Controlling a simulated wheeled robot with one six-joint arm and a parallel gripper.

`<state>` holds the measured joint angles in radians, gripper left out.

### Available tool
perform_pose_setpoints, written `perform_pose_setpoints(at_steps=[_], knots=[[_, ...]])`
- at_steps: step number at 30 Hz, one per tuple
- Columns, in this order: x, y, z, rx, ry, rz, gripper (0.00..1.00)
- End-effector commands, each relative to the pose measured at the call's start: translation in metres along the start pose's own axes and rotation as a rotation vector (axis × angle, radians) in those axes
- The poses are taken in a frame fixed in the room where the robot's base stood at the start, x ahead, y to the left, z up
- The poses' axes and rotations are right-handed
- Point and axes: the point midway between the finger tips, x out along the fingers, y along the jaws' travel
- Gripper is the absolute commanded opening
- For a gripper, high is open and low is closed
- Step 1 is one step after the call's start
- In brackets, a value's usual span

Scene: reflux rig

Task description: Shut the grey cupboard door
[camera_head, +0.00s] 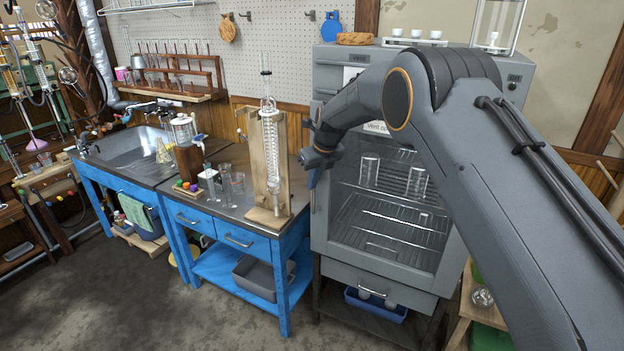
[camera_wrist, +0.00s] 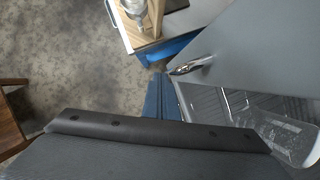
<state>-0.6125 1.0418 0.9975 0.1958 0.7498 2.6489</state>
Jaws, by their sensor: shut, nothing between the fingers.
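The grey cupboard (camera_head: 340,225) stands right of the blue bench, its front partly behind my arm. Wire racks and glass vessels show through the door's front area. In the wrist view a grey panel (camera_wrist: 255,45) with a metal handle (camera_wrist: 192,65) lies at upper right, with the racks below it. I cannot tell how far the door stands from its frame. My gripper (camera_head: 315,176) is at the cupboard's left front edge, shut and empty. In the wrist view its fingers (camera_wrist: 163,98) point up beside the handle; I cannot tell whether they touch the panel.
The blue bench (camera_head: 240,264) stands close on the left, with a wooden stand and glass column (camera_head: 268,165) near its right edge. A blue bin (camera_head: 375,305) sits below. The floor (camera_head: 130,290) in front is clear.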

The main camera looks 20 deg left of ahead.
Motion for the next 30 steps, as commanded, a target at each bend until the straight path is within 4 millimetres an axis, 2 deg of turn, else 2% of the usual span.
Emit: perform_pose_setpoints(at_steps=[4, 19, 24, 30], knots=[[-0.008, 0.020, -0.011, -0.004, 0.011, 0.008, 0.00], [-0.085, 0.036, -0.003, 0.003, 0.010, 0.006, 0.00], [-0.096, 0.041, -0.002, 0.004, 0.013, 0.008, 0.00], [-0.099, 0.040, -0.004, -0.001, 0.015, 0.007, 0.00]])
